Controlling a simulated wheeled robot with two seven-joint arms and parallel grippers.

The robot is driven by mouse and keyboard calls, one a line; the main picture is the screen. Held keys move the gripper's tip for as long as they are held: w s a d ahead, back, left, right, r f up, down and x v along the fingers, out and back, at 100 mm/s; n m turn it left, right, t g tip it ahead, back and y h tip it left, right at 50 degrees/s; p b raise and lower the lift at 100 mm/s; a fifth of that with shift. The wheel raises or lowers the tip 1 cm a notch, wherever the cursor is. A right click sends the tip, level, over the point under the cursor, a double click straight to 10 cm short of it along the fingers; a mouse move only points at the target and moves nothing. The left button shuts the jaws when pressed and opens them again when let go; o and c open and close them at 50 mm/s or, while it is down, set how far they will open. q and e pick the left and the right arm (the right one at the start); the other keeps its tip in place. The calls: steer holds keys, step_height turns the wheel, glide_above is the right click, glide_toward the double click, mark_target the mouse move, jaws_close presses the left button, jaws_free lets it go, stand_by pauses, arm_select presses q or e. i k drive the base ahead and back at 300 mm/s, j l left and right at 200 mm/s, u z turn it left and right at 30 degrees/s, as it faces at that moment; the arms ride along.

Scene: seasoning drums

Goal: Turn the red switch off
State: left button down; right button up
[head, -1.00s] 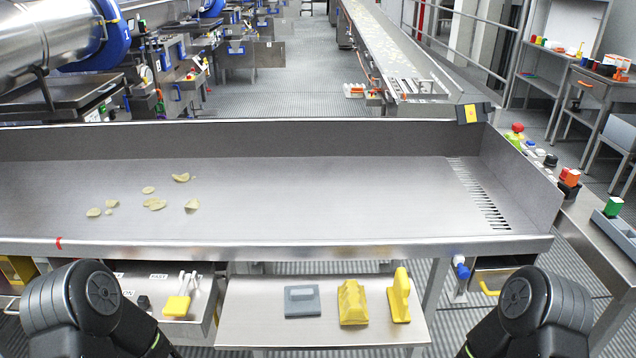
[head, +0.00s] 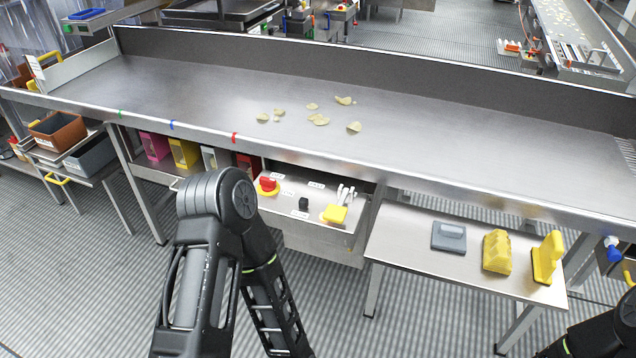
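The red switch (head: 268,185) is a red knob on a round yellow base. It sits at the left end of the panel (head: 290,222) under the long metal table. White labels lie near it on the panel, too small to read. I cannot tell which way the switch is turned. My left arm stands in front of and to the left of the panel, with its gripper out of view below. Part of my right arm shows at the bottom right corner, and its gripper is out of view too.
The panel also has a black knob (head: 303,204) and a yellow item with white handles (head: 335,214). A low bench (head: 400,262) holds a grey block (head: 449,236) and two yellow tools. The steel table (head: 210,85) above carries several chips (head: 320,119). Floor in front is clear.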

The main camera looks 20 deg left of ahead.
mark_target(268, 184)
steer(key=k+j, duration=0.15)
steer(key=j, duration=0.2)
steer(key=k+j, duration=0.15)
steer(key=j, duration=0.2)
steer(key=k+j, duration=0.15)
steer(key=j, duration=0.15)
steer(key=k+j, duration=0.15)
steer(key=j, duration=0.2)
steer(key=k+j, duration=0.15)
steer(key=j, duration=0.2)
steer(key=i+j+z, duration=0.25)
steer(key=k+l, duration=0.05)
steer(key=k, duration=0.05)
